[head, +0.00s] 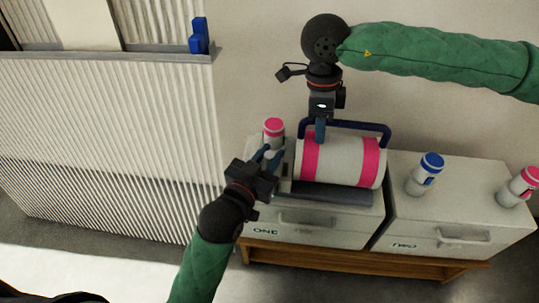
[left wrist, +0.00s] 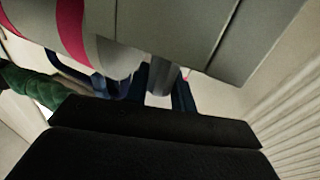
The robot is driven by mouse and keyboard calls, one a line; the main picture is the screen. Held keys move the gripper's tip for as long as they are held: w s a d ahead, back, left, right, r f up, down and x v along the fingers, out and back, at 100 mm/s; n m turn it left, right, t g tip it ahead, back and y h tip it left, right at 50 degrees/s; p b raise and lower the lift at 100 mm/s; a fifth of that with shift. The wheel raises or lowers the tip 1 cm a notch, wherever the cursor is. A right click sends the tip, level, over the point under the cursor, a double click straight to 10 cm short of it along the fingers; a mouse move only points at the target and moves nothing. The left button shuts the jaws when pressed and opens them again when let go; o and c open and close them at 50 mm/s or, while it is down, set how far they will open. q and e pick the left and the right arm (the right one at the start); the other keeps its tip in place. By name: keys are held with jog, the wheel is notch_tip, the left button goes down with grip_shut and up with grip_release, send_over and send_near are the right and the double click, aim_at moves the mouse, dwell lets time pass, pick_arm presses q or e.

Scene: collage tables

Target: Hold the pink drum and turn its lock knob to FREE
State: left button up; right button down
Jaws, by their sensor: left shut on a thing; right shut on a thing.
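The pink drum (head: 340,163), white with two pink bands, lies on its side in a grey cradle (head: 330,193) on the cabinet marked ONE. A dark blue handle (head: 362,125) arches over it. My right gripper (head: 320,132) comes from above and is shut on the left part of this handle. My left gripper (head: 270,158) is at the drum's left end, shut on the lock knob (left wrist: 163,78), which shows grey between the fingers in the left wrist view. The drum's end also shows in that view (left wrist: 112,58). The knob's marking cannot be read.
A pink-capped bottle (head: 273,130) stands close behind my left gripper. A blue-capped bottle (head: 425,175) and another pink-capped bottle (head: 518,187) stand on the right cabinet (head: 450,215). A ribbed white panel (head: 110,150) with a blue object (head: 199,36) is at left.

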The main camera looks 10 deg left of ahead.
dwell(0.4)
pick_arm(q)
jog(key=o, duration=1)
jog(key=shift+c, duration=0.2)
jog(key=shift+m+g+h, duration=2.9)
jog(key=shift+m+h, duration=0.2)
jog(key=shift+h, duration=0.7)
jog(key=shift+w+m+g+h, duration=0.1)
jog(key=shift+m+g+h, duration=1.15)
jog(key=shift+g, duration=0.65)
jog(key=shift+m+g, duration=0.75)
jog(key=shift+g, duration=0.15)
